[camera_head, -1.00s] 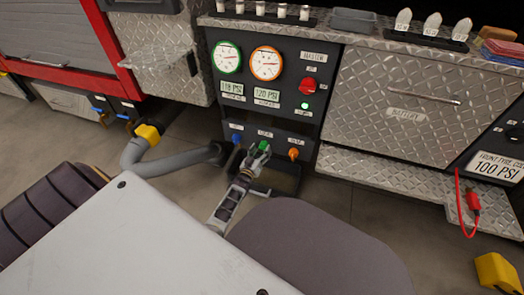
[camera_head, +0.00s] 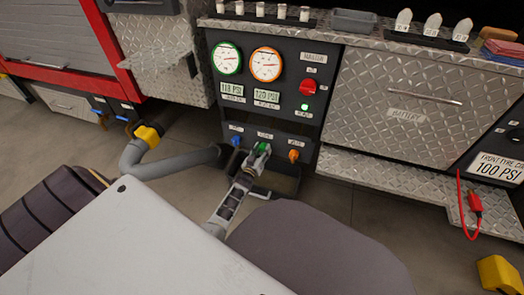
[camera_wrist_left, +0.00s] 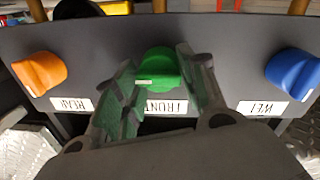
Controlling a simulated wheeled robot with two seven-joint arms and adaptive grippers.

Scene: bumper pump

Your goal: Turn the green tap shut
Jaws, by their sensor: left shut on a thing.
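The green tap (camera_head: 262,147) is the middle one of three knobs on the lower part of the dark pump panel. My left gripper (camera_head: 257,158) reaches up to it from below and is shut on it. In the left wrist view the green tap (camera_wrist_left: 160,68) sits between the two fingers of my left gripper (camera_wrist_left: 165,85), with its label upside down just below and partly covered by the fingers. The blue tap (camera_head: 236,140) and the orange tap (camera_head: 294,155) stand free on either side. My right gripper is not in view.
Above the taps are a green-rimmed gauge (camera_head: 227,58), an orange-rimmed gauge (camera_head: 266,65), a red switch (camera_head: 308,87) and a lit green lamp (camera_head: 304,106). A grey hose (camera_head: 160,160) lies left of the panel. A diamond-plate ledge (camera_head: 385,180) juts out on the right.

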